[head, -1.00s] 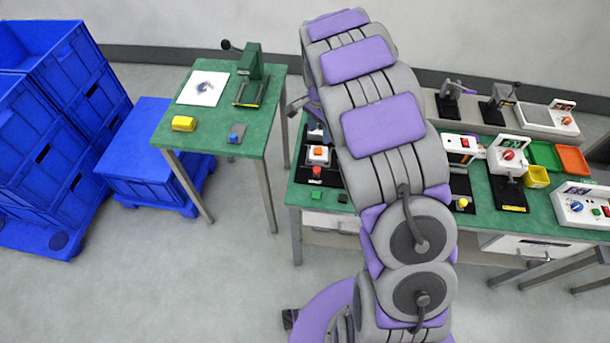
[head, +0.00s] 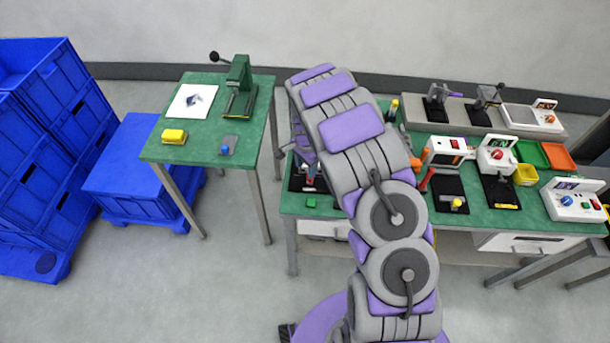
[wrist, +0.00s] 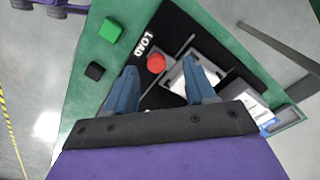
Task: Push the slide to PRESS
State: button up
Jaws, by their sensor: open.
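The slide fixture has a black base (wrist: 185,28) marked LOAD in white in the wrist view. A red round knob (wrist: 156,63) sits beside that label, next to a grey-and-white slide part (wrist: 178,82). My gripper (wrist: 162,72) is open, its two blue fingers apart over the fixture. The knob shows between the fingertips, and the right finger overlaps the slide part. I cannot tell whether a finger touches either. No PRESS mark is visible. In the head view my arm hides most of the fixture; an edge of its black base (head: 296,184) shows.
A green block (wrist: 110,30) and a black block (wrist: 95,71) lie beside the fixture on the green bench. Other devices, including a red-handled white unit (head: 447,150), stand right of my arm. A separate green table (head: 205,150) stands left, with floor between.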

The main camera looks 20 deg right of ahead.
aim_at(306, 174)
jog(key=d+f, duration=0.1)
jog(key=f, duration=0.1)
jog(key=d+f, duration=0.2)
jog(key=shift+f, duration=0.2)
jog(key=shift+a+f, duration=0.15)
jog(key=shift+a, duration=1.15)
jog(key=shift+c, duration=0.6)
jog(key=shift+d, duration=1.1)
jog(key=c, duration=0.6)
jog(key=shift+a, duration=0.2)
jog(key=c, duration=0.3)
jog(key=shift+a, duration=0.4)
grip_shut()
jog(key=shift+d, duration=0.1)
